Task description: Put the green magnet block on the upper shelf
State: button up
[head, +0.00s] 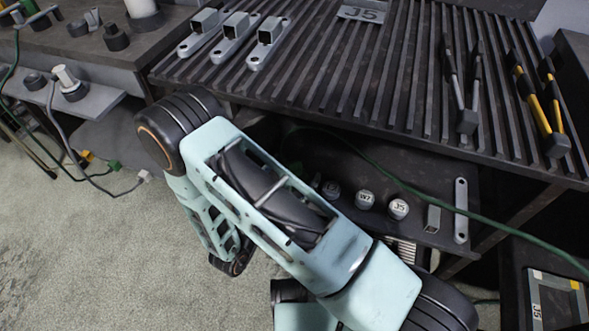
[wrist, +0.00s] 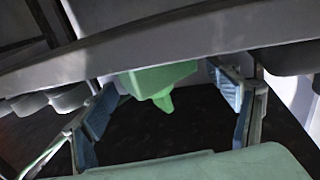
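A green block (wrist: 158,80) with a narrower tip shows in the wrist view, just beyond and between my fingers. A grey beam hides its upper part in the picture. It looks like the green magnet block; I cannot see it in the head view. My gripper (wrist: 166,106) is open, its blue-padded fingers wide apart to either side of the block with nothing gripped. In the head view my arm hides the gripper. The slatted dark upper shelf (head: 330,85) fills the top of the head view, with a lower shelf (head: 345,165) beneath it.
Labelled round pieces (head: 398,209) and a flat bar (head: 461,210) lie on the lower one. A green cable (head: 430,200) crosses its front.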

jog(key=shift+r, duration=0.15)
jog(key=shift+s+a, duration=0.15)
jog(key=shift+s, duration=0.05)
jog(key=p+v, duration=0.3)
jog(key=v, duration=0.8)
jog(key=shift+s, duration=0.25)
